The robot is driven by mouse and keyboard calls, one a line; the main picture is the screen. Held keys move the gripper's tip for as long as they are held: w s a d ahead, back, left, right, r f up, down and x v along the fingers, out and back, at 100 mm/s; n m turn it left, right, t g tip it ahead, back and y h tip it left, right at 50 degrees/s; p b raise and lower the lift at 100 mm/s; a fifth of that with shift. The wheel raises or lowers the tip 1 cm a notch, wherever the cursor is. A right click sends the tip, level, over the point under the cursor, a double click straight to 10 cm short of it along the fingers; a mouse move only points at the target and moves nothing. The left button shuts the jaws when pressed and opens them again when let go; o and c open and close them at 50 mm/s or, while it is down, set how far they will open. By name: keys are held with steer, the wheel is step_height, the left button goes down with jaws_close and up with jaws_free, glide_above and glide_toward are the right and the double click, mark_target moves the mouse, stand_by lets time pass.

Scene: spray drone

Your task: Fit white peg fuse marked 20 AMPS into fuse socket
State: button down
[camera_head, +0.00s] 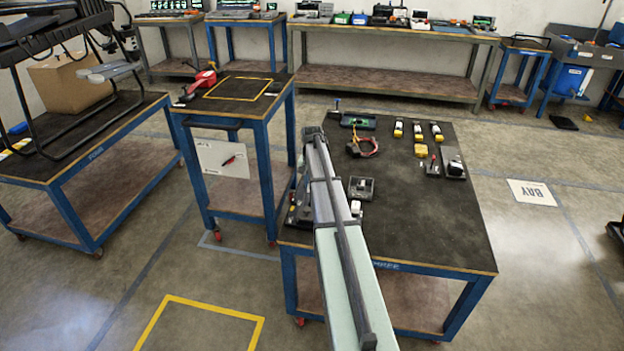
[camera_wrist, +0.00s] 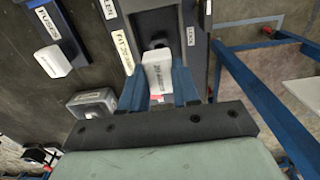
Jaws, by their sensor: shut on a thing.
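My gripper (camera_wrist: 158,90) has two blue fingers shut on a white peg fuse (camera_wrist: 157,72) with dark lettering, seen upside down and hard to read. The fuse is between the fingers, over a dark panel (camera_wrist: 178,22) with a white label (camera_wrist: 122,48) starting "FIT". A dark rounded part (camera_wrist: 157,43) shows just beyond the fuse; I cannot tell whether it is the socket or whether the fuse touches it. In the head view my arm hides the gripper and the fuse.
Another white block (camera_wrist: 54,62) sits on a dark strip labelled FUSES, left in the wrist view. A grey box (camera_wrist: 92,103) lies near the left finger. The bench top (camera_head: 425,220) is clear at front right; yellow-and-white parts (camera_head: 420,149) stand at its back.

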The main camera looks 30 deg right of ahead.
steer(key=shift+f, duration=1.1)
steer(key=shift+f, duration=1.6)
stand_by(0.9)
steer(key=c, duration=0.8)
jaws_free()
steer(key=shift+o, duration=0.2)
step_height(320, 180, up, 14)
steer(key=shift+f, duration=0.15)
stand_by(0.3)
